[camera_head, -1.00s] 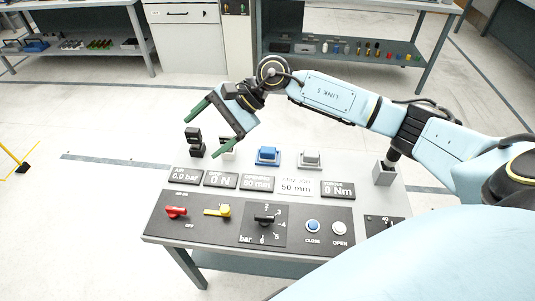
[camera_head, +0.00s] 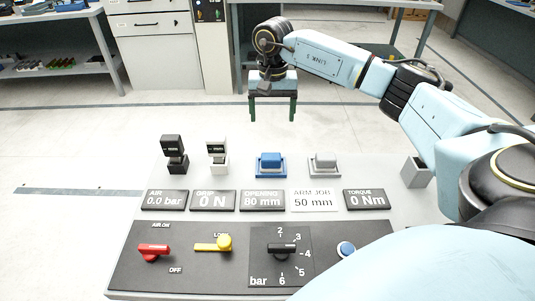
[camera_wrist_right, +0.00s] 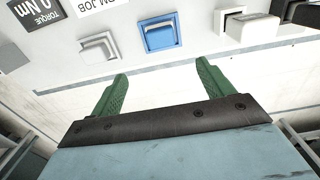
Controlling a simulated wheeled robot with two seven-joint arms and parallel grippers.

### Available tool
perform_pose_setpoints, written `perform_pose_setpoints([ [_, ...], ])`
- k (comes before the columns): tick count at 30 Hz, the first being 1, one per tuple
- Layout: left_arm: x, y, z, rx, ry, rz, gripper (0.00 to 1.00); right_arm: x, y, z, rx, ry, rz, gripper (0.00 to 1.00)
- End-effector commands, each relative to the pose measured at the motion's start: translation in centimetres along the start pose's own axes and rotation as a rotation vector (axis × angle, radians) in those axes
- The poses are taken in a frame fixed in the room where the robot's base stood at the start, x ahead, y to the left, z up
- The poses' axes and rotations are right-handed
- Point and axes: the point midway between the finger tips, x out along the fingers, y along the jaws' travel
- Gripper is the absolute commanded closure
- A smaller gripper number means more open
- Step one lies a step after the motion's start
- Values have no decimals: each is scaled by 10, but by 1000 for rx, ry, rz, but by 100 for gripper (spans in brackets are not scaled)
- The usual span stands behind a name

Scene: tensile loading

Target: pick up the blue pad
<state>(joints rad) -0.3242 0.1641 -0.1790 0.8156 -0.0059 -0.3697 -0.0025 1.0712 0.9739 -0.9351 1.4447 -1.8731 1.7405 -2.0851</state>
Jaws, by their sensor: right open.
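The blue pad (camera_head: 270,163) sits in a blue holder on the back part of the bench top, between a white clamp-like piece and a grey pad. It also shows in the right wrist view (camera_wrist_right: 158,36), beyond the fingertips and roughly centred between them. My right gripper (camera_head: 272,118) has two green fingers pointing down, spread apart and empty. It is behind and above the blue pad, apart from it. In the right wrist view the open fingers (camera_wrist_right: 161,76) point toward the bench. My left gripper is not in view.
A grey pad (camera_head: 324,163) stands right of the blue one. White (camera_head: 217,155) and black (camera_head: 174,153) upright pieces stand to its left. Label plates and a control panel (camera_head: 205,270) with knobs lie in front.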

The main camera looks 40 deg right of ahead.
Motion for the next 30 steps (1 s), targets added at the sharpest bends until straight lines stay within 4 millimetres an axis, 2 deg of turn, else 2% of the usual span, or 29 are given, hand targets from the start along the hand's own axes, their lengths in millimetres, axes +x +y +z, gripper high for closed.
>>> perform_pose_setpoints([
  [1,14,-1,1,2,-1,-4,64,14,0,0,0,1,-1,20],
  [7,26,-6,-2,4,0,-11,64,29,0,0,1,0,-2,20],
  [11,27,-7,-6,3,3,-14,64,40,0,0,1,-1,-1,20],
  [21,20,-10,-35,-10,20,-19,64,100,-1,1,1,-2,-1,20],
  [28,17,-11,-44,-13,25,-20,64,116,-1,1,0,-1,-2,20],
  [30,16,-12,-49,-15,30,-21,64,126,-1,2,0,-2,-1,20],
])
